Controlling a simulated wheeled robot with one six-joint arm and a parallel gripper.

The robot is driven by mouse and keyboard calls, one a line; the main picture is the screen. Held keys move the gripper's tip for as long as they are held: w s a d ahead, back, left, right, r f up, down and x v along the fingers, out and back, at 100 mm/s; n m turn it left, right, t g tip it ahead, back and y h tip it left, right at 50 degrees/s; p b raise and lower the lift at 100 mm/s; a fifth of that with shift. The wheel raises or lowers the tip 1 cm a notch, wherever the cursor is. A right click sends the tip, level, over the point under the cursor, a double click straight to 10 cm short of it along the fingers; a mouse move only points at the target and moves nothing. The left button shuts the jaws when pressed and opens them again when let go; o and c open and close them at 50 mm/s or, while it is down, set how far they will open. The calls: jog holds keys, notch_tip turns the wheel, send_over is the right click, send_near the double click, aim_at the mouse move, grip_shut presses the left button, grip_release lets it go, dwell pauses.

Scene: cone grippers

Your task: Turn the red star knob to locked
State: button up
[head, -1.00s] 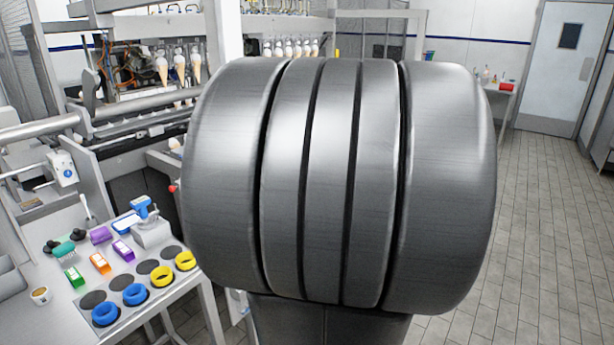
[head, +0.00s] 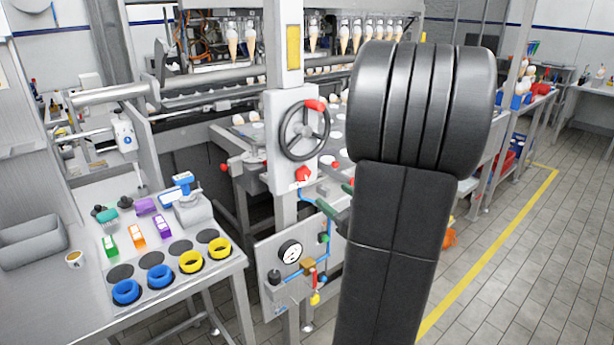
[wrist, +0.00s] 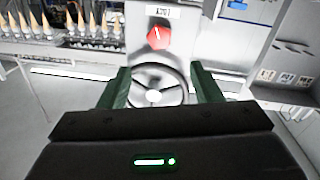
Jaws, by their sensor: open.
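The red star knob (head: 303,175) is on the pale panel (head: 274,150) of a post, just below the handwheel (head: 304,157). The wrist view looks upside down, and there the knob (wrist: 157,38) shows beyond the handwheel (wrist: 184,97), with a white pointer line on its face. A small label (wrist: 158,12) by the knob is too blurred to read surely. My gripper (wrist: 160,72) is open and empty, its two green fingers apart with the handwheel seen between them. The knob is ahead of the fingertips, not touched. In the head view my arm hides part of the gripper.
A gauge board (head: 268,262) with valves and a blue hose is below the knob. A table (head: 90,318) with rings and small blocks stands at left. The cone machine (head: 180,100) is behind. Floor at right (head: 520,260) is clear.

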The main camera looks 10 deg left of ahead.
aim_at(305, 175)
jog(key=p+x, duration=0.2)
jog(key=x, duration=1)
jog(key=shift+w+a, duration=0.15)
jog(key=shift+w, duration=0.1)
jog(key=c, duration=1)
